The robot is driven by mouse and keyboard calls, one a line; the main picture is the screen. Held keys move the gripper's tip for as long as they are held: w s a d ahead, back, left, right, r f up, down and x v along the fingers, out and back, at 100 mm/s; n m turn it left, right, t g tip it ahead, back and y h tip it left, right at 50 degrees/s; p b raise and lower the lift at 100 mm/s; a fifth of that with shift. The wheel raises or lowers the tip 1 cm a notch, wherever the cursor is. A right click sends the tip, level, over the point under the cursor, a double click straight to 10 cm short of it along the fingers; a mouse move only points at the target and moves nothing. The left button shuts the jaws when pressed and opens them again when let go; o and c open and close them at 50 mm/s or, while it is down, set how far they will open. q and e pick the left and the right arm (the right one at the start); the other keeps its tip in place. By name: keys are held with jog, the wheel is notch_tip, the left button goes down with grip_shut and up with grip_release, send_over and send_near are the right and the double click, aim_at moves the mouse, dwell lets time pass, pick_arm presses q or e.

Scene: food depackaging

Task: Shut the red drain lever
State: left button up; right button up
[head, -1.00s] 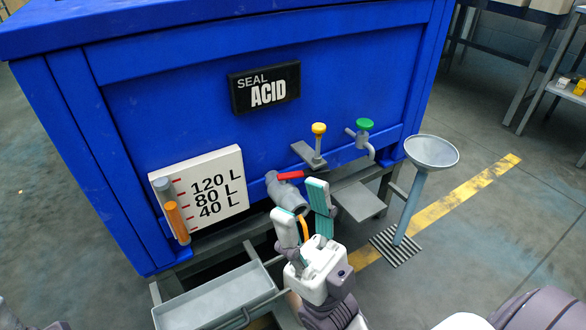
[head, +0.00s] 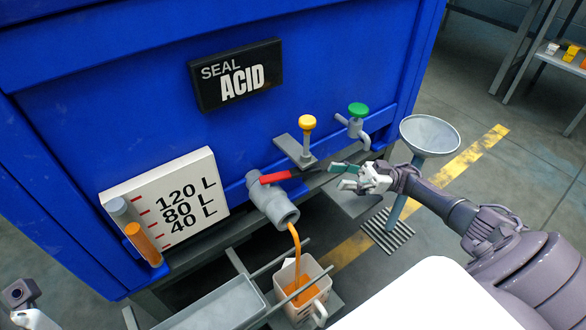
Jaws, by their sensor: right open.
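The red drain lever (head: 276,177) sits on top of the grey drain pipe (head: 268,202) on the blue tank's front and points right. Orange liquid (head: 296,245) runs from the pipe mouth down into a whitish jug (head: 320,291), which holds orange liquid. My right gripper (head: 338,176) is open, with teal finger pads. It is to the right of the lever's free end, its fingers pointing left, and looks apart from it and empty. Part of my left arm shows at the lower left edge; its fingers are not seen.
A yellow-knobbed valve (head: 307,123) and a green-knobbed tap (head: 357,110) stand above my right gripper. A funnel stand (head: 430,135) is to its right. A grey tray (head: 215,304) lies left of the jug. A level gauge (head: 145,245) is on the tank's left.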

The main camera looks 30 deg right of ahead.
aim_at(297, 173)
jog(key=x, duration=1.2)
jog(key=shift+a+r, duration=0.1)
jog(key=shift+a, duration=0.15)
grip_shut()
